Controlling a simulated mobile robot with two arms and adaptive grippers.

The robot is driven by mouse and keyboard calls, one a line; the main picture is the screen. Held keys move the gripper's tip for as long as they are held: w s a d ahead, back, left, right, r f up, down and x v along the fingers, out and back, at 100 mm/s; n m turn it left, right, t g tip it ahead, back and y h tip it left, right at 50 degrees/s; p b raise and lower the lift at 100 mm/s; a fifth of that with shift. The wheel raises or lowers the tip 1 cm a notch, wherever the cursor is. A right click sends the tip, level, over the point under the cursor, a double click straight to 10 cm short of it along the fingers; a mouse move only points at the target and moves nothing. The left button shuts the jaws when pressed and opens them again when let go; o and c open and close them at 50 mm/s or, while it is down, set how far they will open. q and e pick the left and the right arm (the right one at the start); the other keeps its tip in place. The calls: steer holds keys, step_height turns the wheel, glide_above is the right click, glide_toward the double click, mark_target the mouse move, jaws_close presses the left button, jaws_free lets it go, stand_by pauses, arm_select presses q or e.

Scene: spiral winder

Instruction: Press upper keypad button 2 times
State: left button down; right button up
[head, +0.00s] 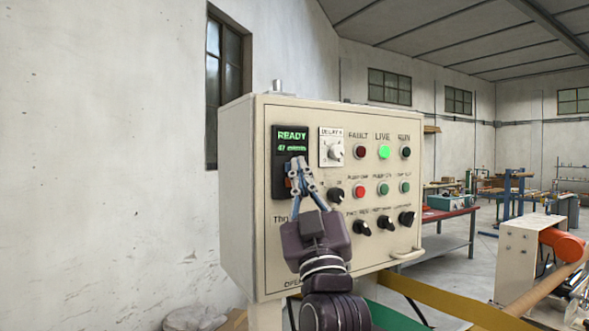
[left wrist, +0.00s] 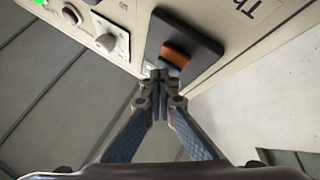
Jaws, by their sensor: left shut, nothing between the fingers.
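The dark keypad panel (head: 281,190) is on the left of the beige control box's front, with a green READY display (head: 292,135) at its top. An orange button (head: 288,183) shows beside my fingers; it also shows in the left wrist view (left wrist: 175,54). A small pale part (left wrist: 168,68) shows between it and my fingertips, mostly hidden. My left gripper (head: 295,162) is shut and empty, its tips in front of the keypad just below the display. In the left wrist view the tips (left wrist: 160,74) overlap the keypad edge; I cannot tell whether they touch. My right gripper is not in view.
The beige control box (head: 240,200) also carries a dial (head: 336,151), lamps, buttons and black knobs (head: 385,222) right of the keypad. A handle (head: 407,256) sticks out at its lower right. A white wall stands at the left; machinery and benches at the right.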

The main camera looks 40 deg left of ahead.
arm_select(q)
steer(key=shift+s+d, duration=0.25)
steer(key=shift+d, duration=0.35)
steer(key=shift+f+b, duration=0.1)
steer(key=shift+b, duration=0.2)
steer(key=d, duration=0.1)
steer(key=s+d+b, duration=0.1)
steer(key=d, duration=0.1)
steer(key=s+d+b, duration=0.1)
steer(key=shift+d, duration=0.3)
steer(key=shift+w, duration=0.1)
stand_by(0.4)
